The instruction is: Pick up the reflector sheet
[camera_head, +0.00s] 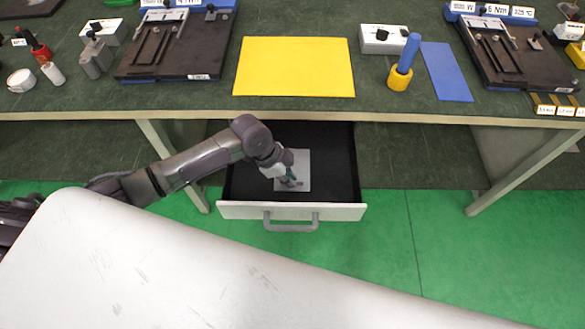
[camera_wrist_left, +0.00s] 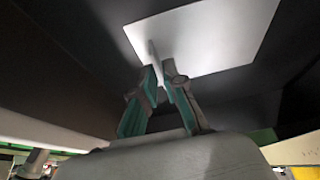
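The reflector sheet (camera_head: 301,162) is a flat light-grey square lying in the open black drawer, with my left gripper over its lower left part. In the left wrist view the sheet (camera_wrist_left: 215,35) is a pale plate with a narrow upright tab near one edge. My left gripper (camera_head: 290,183) reaches down into the drawer. In the left wrist view its teal-padded fingers (camera_wrist_left: 160,72) are close together, one on each side of the tab. I cannot tell whether they press on it. My right gripper is not in view.
The drawer (camera_head: 235,209) is pulled out under the green-topped workbench (camera_head: 205,95), its front handle (camera_head: 291,227) facing me. Green floor lies right of the drawer.

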